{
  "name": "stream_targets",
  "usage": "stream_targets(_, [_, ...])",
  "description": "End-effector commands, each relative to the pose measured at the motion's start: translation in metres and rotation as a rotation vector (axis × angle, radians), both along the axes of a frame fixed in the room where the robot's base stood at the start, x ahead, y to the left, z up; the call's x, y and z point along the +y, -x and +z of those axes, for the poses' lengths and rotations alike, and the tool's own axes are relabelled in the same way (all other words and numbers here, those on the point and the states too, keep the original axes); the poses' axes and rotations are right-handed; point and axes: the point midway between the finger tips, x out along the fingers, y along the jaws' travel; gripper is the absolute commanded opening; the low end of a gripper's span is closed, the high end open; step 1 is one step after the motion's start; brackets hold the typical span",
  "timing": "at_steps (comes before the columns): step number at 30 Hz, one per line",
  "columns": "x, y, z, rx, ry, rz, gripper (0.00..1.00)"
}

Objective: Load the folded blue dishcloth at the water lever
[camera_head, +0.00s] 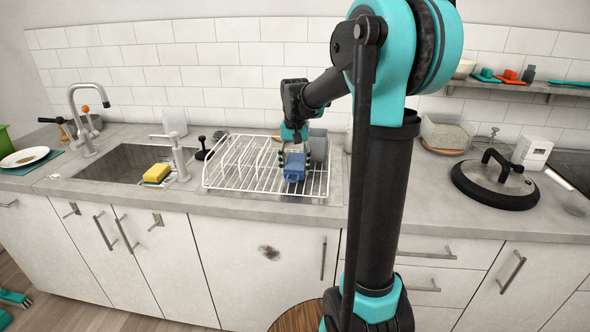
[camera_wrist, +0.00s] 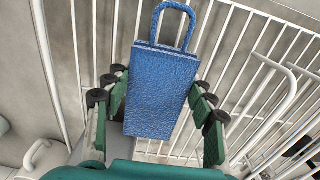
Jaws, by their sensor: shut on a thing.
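The folded blue dishcloth (camera_head: 294,167) is a thick blue block with a loop at one end. My gripper (camera_head: 294,148) is shut on it, over the right half of the white wire rack (camera_head: 262,187). In the wrist view the dishcloth (camera_wrist: 162,92) fills the space between the green finger pads of my gripper (camera_wrist: 163,110), with its loop pointing up the picture. Rack wires show behind it; I cannot tell if it touches them. A tall grey tap (camera_head: 77,115) with an orange knob stands left of the sink. A white tap (camera_head: 177,150) stands by the sink's right end. Which one bears the water lever is unclear.
A yellow sponge (camera_head: 157,173) lies at the sink's right edge. A black knobbed thing (camera_head: 204,150) stands left of the rack. A grey container (camera_head: 318,144) is at the rack's back right. My arm hides the counter right of the rack.

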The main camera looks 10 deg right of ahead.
Motion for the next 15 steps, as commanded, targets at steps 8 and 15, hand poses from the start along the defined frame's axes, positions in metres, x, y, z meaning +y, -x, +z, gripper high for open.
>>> stream_targets(8, [-0.0001,0.0004,-0.0106,0.0,0.0,0.0,0.28])
stream_targets(15, [0.0,0.0003,-0.0132,0.0,0.0,0.0,0.57])
